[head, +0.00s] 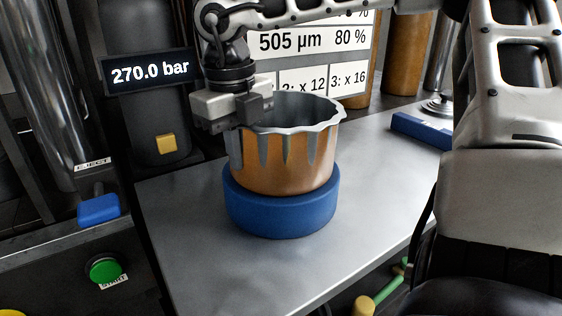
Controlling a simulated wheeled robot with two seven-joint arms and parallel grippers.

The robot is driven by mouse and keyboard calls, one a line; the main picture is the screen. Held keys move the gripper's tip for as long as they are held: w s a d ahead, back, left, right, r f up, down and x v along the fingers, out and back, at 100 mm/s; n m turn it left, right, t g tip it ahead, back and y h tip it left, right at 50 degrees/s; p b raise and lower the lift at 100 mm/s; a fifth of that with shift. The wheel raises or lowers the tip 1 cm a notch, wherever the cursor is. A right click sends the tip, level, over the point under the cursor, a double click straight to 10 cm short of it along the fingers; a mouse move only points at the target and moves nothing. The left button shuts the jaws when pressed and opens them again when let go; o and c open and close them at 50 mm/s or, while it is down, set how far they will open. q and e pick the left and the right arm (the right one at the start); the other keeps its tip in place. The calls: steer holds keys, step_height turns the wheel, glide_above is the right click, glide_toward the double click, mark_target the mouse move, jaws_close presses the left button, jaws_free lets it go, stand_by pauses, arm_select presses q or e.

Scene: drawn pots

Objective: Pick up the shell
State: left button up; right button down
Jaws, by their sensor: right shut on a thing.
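The shell (285,165) is an open copper-coloured cup with a grey, uneven rim and grey drips down its side. It stands upright in or on a round blue base (280,212) on the grey metal table. My right gripper (243,122) is at the shell's left rim, pointing down, and is shut on the rim. Its fingertips are partly hidden against the shell wall. My right arm comes in from the right and passes behind and above the shell. My left gripper is not in view.
The table (195,250) is clear in front of the shell. A blue block (421,130) lies at the back right, near brown cylinders (402,55). At left are a display reading 270.0 bar (150,73), a blue button (98,209) and a green button (104,268).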

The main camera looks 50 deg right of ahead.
steer(key=shift+r, duration=0.1)
